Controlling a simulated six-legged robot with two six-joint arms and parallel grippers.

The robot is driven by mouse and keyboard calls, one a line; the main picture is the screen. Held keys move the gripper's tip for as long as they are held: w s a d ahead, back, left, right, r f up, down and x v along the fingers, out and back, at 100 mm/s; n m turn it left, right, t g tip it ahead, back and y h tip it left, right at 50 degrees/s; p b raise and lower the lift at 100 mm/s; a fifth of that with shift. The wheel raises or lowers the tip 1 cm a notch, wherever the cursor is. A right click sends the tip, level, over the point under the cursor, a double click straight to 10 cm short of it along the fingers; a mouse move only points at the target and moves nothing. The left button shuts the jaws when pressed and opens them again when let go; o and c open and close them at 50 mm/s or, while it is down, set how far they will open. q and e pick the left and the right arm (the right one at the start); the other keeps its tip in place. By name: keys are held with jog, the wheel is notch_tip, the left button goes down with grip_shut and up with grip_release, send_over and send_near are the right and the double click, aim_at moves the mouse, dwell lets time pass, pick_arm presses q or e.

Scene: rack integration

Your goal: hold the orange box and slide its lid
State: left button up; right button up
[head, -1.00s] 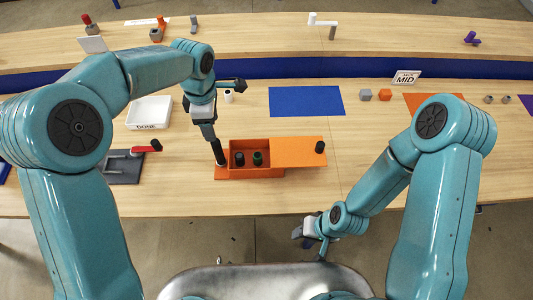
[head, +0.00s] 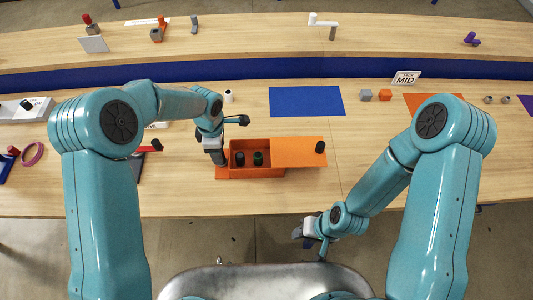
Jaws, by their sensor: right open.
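The orange box (head: 268,173) sits near the front of the table. Its orange lid (head: 293,152) is slid far to the right, overhanging the box's right end, with a black knob (head: 320,147) near its right edge. The open left part of the box shows a black cylinder (head: 240,159) and a dark green one (head: 258,158) inside. My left gripper (head: 221,161) is low at the box's left end; its fingers are partly hidden, and I cannot tell if they grip the box. My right gripper (head: 303,231) is open and empty, in front of the table edge, apart from the box.
A blue mat (head: 307,101) lies behind the box, with a small white cylinder (head: 228,96) to its left. Grey (head: 364,95) and orange (head: 385,95) cubes and a MID sign (head: 405,78) stand to the right. The table right of the lid is clear.

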pick_arm(q)
jog(key=shift+s+a, duration=0.1)
pick_arm(e)
jog(key=shift+s+a, duration=0.1)
pick_arm(q)
jog(key=shift+r, duration=0.1)
jog(key=shift+c, duration=0.9)
jog(key=c, duration=0.8)
pick_arm(e)
jog(key=o, duration=0.6)
jog(key=shift+o, duration=0.2)
notch_tip(320, 180, up, 18)
jog(key=n+h, duration=0.4)
jog(key=n, duration=0.4)
send_over(321, 144)
jog(key=shift+f, duration=3.35)
